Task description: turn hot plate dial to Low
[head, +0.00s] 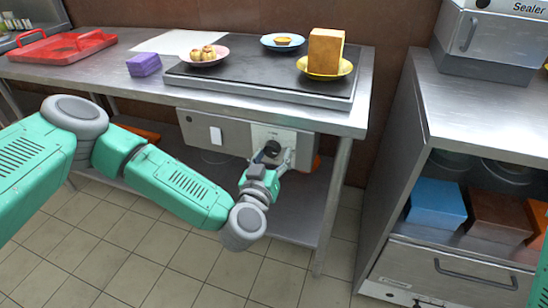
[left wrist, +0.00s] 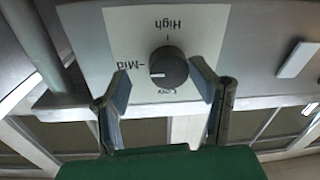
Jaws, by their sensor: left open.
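The hot plate dial (left wrist: 168,67) is a dark round knob on a pale label plate (left wrist: 120,35) in the left wrist view. High, Mid and Low are printed upside down around it: High above, Mid at left, Low below. Its white pointer line points left, at about the Mid mark. My left gripper (left wrist: 160,76) is open, one finger on each side of the dial, with visible gaps. In the head view my left gripper (head: 271,163) is at the control panel (head: 300,138) under the table edge, partly covering the dial. My right gripper is out of view.
The metal table (head: 120,75) bears a dark hot plate (head: 250,84) with a pink plate (head: 222,60), a blue plate (head: 270,46) and a yellow plate (head: 310,74). A table leg (head: 334,205) stands right of my gripper. A steel cabinet (head: 440,262) is further right.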

